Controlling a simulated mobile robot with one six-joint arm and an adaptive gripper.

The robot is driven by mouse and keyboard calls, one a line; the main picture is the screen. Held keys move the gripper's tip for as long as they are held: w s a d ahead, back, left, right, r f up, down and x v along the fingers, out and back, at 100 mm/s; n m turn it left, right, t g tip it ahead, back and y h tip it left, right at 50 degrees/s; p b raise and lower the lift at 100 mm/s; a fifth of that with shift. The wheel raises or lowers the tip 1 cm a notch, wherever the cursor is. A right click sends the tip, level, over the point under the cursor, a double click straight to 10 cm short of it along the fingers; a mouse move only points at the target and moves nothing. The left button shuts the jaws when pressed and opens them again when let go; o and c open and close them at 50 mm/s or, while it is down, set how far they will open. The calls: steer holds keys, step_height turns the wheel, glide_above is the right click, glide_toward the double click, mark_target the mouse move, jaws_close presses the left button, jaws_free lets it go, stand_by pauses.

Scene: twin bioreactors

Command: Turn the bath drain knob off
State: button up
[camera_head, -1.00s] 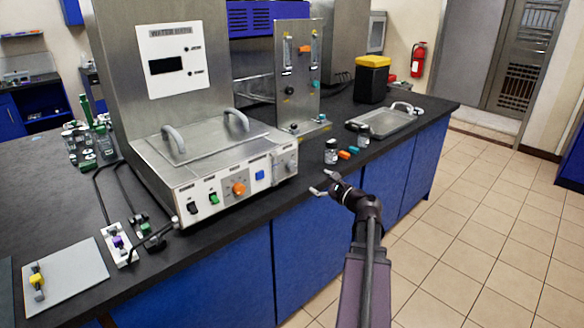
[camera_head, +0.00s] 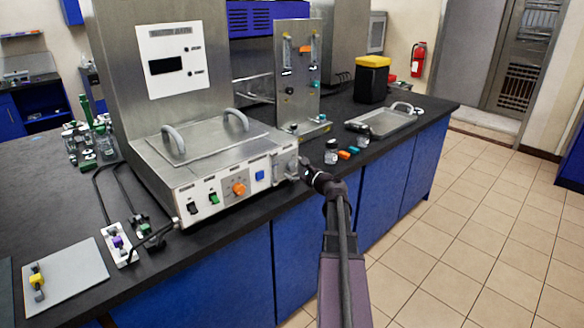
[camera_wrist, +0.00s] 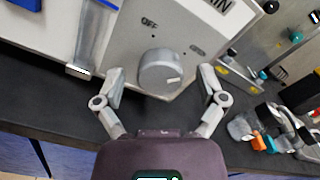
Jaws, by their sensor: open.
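The bath drain knob (camera_wrist: 160,72) is a round grey knob with a pale mark on its face, on a grey panel (camera_wrist: 185,35) with an "OFF" label to its upper left in the wrist view. A second label at its right is too small to read. My gripper (camera_wrist: 160,88) is open, with one finger on each side of the knob; I cannot tell whether either finger touches it. In the head view my gripper (camera_head: 302,170) is at the right end of the steel water bath (camera_head: 205,160) and hides the knob there.
Small jars (camera_head: 331,156) and orange and teal pieces stand on the black bench to the right. A steel tray (camera_head: 385,122) lies farther back.

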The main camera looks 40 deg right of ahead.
steer(key=shift+w, duration=0.6)
steer(key=c, duration=1.1)
steer(key=shift+c, duration=0.2)
